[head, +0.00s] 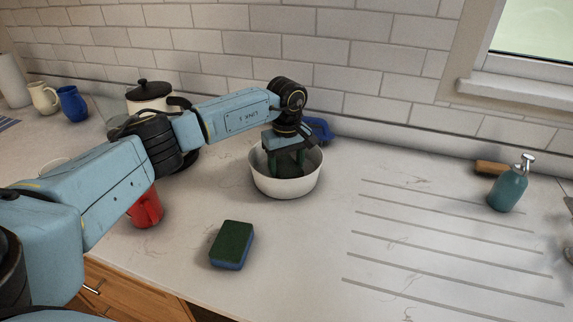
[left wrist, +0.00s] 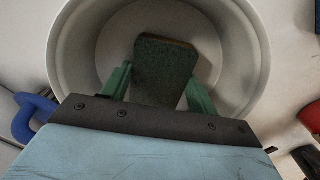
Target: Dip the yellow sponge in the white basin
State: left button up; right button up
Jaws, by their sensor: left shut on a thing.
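The white basin (head: 284,185) stands on the counter at mid-picture in the head view; its round rim and inner wall (left wrist: 78,50) fill the left wrist view. My left gripper (head: 286,160) points down into the basin and is shut on a sponge. In the left wrist view the sponge (left wrist: 163,68) sits between the green fingers of my gripper (left wrist: 160,88). Its dark green face is toward the camera and a thin yellowish edge shows at its far end. It is inside the basin's outline; I cannot tell whether it touches the bottom. My right gripper is out of view.
A blue sponge with a dark green top (head: 233,243) lies in front of the basin. A red mug (head: 147,209) stands left, partly behind my arm. A blue object (head: 320,129) is behind the basin. A teal soap bottle (head: 508,188) stands right; the grooved counter between is clear.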

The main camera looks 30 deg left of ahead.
aim_at(286, 168)
pick_arm(q)
notch_tip(286, 168, up, 11)
jog(key=p, duration=0.7)
jog(key=shift+f, duration=0.15)
dwell(0.6)
dwell(0.7)
